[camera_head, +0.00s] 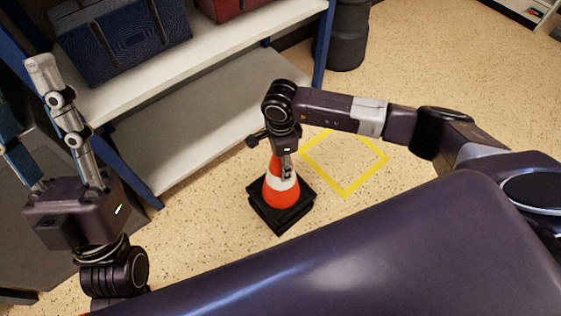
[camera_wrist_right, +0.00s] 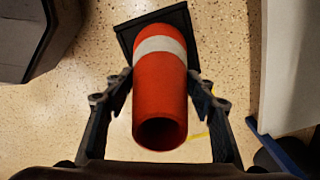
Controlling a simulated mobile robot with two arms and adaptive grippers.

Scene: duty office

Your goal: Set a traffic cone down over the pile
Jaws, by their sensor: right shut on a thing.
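An orange traffic cone with a white band (camera_head: 281,187) stands upright on the floor at the middle of the head view. Its black square base (camera_head: 265,217) looks layered, as if one base lies on another; the lower cone of this pile is hidden beneath. I cannot tell whether the bases touch fully. My right gripper (camera_head: 286,168) is shut on the upper part of the cone. In the right wrist view its fingers flank the orange cone (camera_wrist_right: 160,85) on both sides. My left gripper (camera_head: 30,110) is open and empty at the left, fingers pointing up.
A yellow square outline (camera_head: 370,177) on the speckled floor is empty, just right of the cone. A shelf unit (camera_head: 190,135) with a blue bin (camera_head: 120,45) and a red bin stands behind and left. A dark cylinder (camera_head: 347,35) stands at the back.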

